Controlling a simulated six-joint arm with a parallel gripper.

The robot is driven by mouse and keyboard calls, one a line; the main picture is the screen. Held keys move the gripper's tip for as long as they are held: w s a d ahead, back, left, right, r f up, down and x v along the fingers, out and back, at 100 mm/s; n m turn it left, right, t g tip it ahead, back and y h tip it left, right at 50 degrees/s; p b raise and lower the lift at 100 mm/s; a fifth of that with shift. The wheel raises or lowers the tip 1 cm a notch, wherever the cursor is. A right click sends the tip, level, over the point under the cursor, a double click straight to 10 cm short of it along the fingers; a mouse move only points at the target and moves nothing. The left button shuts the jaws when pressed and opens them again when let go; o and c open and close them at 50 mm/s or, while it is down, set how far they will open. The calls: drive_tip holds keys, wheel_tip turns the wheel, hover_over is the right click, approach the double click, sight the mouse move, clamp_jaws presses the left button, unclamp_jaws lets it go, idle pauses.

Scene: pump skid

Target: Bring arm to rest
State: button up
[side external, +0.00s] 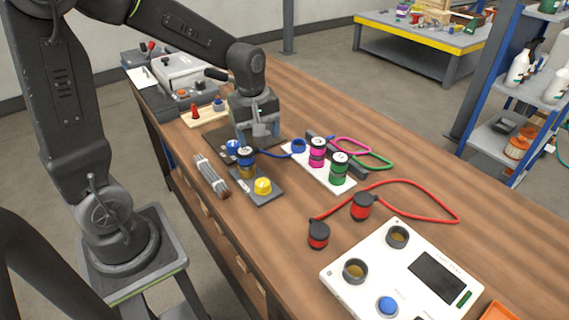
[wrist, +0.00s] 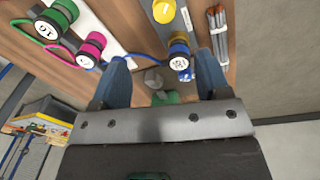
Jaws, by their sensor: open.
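My gripper (side external: 263,128) is open and empty above the bench, behind a blue-and-yellow plug (side external: 246,163). In the wrist view its two blue-grey fingers (wrist: 162,76) stand wide apart. The plug also shows in the wrist view (wrist: 180,58), beside the right finger and apart from it as far as I can tell. It stands upright on a dark plate with a yellow knob (side external: 263,186). My upper arm links reach over the bench from the left.
A white rack holds magenta (side external: 317,152) and green (side external: 338,169) plugs with looped cables. Red plugs (side external: 361,206) on a red cable lie nearer a white tester (side external: 395,270). A bundle of rods (side external: 211,176) lies at the left edge. The bench's far right is clear.

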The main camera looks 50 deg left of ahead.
drive_tip(key=s+d+r+m+t, duration=0.2)
drive_tip(key=s+d+r+m, duration=0.2)
drive_tip(key=s+r+m, duration=0.1)
drive_tip(key=s+d+r+m+t, duration=0.2)
drive_tip(key=s+d+r+m, duration=0.2)
drive_tip(key=s+m, duration=0.4)
drive_tip(key=shift+s+d+r+m+t, duration=0.3)
drive_tip(key=shift+r+m, duration=0.1)
drive_tip(key=shift+m, duration=0.6)
